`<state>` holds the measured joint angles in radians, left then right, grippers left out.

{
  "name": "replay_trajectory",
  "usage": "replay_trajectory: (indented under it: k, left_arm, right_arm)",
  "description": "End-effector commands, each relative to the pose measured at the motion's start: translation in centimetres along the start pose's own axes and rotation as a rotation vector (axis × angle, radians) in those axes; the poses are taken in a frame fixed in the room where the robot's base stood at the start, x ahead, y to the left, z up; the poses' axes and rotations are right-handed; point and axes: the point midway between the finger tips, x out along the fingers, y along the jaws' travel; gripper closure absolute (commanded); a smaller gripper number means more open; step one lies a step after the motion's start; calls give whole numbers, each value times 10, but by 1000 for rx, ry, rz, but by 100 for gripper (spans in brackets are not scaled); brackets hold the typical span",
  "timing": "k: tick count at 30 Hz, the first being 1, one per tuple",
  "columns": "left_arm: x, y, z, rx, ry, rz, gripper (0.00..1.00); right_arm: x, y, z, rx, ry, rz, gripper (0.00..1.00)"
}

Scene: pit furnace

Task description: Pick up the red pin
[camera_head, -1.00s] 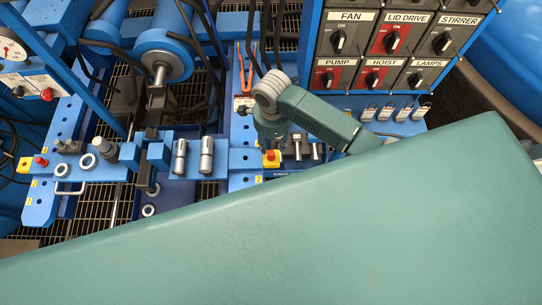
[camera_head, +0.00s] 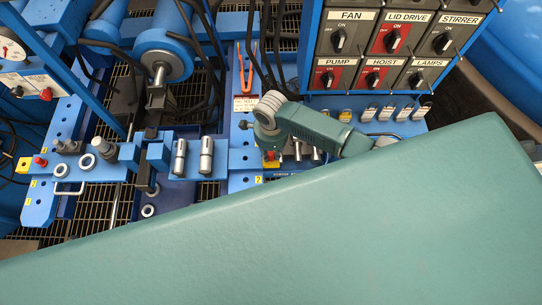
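A small red-topped piece (camera_head: 40,161) stands on the blue slotted plate at the far left, and it may be the red pin. I cannot tell for certain which red piece is the pin. My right gripper (camera_head: 268,141) points down beside the red and yellow piece. Its fingertips are hidden, so its opening and any contact do not show. My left gripper is not in view.
Metal cylinders (camera_head: 206,155) stand on the blue plate left of my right wrist. Orange-handled pliers (camera_head: 248,68) hang above it. A switch panel (camera_head: 388,45) is at the upper right, with padlocks (camera_head: 386,113) below. My own large green arm link covers the lower part.

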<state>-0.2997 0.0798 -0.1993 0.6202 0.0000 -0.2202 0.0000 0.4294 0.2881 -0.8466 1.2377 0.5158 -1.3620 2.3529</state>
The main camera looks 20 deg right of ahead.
Motion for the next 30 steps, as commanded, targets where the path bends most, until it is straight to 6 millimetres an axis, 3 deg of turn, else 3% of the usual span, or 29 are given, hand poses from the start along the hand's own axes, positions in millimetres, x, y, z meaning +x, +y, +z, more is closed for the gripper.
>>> replay_trajectory:
  k: [2, 17, 23, 30]
  left_arm:
    - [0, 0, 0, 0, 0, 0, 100]
    - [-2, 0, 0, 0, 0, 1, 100]
    - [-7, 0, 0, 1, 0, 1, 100]
    - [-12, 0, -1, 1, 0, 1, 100]
  right_arm:
    - [0, 0, 0, 0, 0, 0, 100]
    - [-11, 0, 1, 0, -1, -1, 100]
    - [-40, -1, 1, 0, -3, -4, 100]
    - [-92, -1, 1, 0, -3, -4, 100]
